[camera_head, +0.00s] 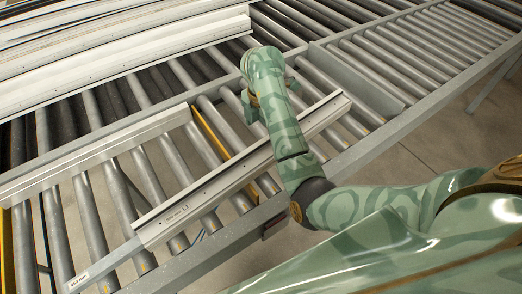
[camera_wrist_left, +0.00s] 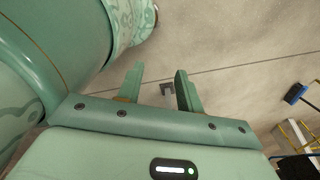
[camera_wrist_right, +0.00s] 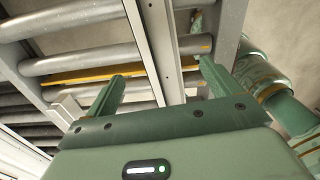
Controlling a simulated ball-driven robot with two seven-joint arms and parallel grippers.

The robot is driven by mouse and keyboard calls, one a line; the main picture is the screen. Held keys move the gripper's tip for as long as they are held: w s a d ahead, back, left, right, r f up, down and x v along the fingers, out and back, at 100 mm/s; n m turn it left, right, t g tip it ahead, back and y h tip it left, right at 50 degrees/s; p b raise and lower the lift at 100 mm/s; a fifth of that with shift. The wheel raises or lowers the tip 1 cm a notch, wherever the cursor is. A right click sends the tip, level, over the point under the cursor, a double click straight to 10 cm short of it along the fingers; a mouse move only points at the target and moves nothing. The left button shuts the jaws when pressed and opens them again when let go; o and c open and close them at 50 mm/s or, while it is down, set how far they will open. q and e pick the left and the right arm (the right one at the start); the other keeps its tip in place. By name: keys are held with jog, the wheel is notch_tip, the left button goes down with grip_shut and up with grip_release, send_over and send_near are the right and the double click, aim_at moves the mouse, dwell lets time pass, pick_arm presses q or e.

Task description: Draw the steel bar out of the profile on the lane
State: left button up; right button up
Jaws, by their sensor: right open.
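The profile (camera_head: 210,193), a long pale metal section with a dark groove, lies diagonally across the lane's rollers in the head view. My right arm crosses over its far half. My right gripper (camera_head: 268,108) is open there, partly hidden by its own wrist. In the right wrist view the profile (camera_wrist_right: 152,45) runs between the two spread fingers (camera_wrist_right: 162,72), with a gap on each side.
The roller lane (camera_head: 108,205) has grey side rails and a yellow strip (camera_head: 210,132) beside the profile. Long white profiles (camera_head: 120,50) are stacked at the back left. Another roller section (camera_head: 400,60) extends at the right. Bare floor (camera_head: 405,150) lies in front.

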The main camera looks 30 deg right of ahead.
aim_at(262, 153)
notch_tip(262, 153, down, 11)
jog(key=b, duration=0.4)
jog(key=shift+r+b, duration=0.2)
jog(key=shift+b, duration=0.15)
jog(key=shift+w+f, duration=0.1)
jog(key=shift+f, duration=0.35)
pick_arm(q)
notch_tip(262, 153, down, 6)
jog(key=shift+w, duration=0.45)
jog(key=shift+d, duration=0.1)
jog(key=shift+s, duration=0.1)
pick_arm(e)
jog(key=c, duration=1.5)
pick_arm(q)
jog(key=shift+o, duration=1)
pick_arm(e)
jog(key=c, duration=0.3)
pick_arm(q)
jog(key=shift+o, duration=0.8)
jog(key=shift+s, duration=0.1)
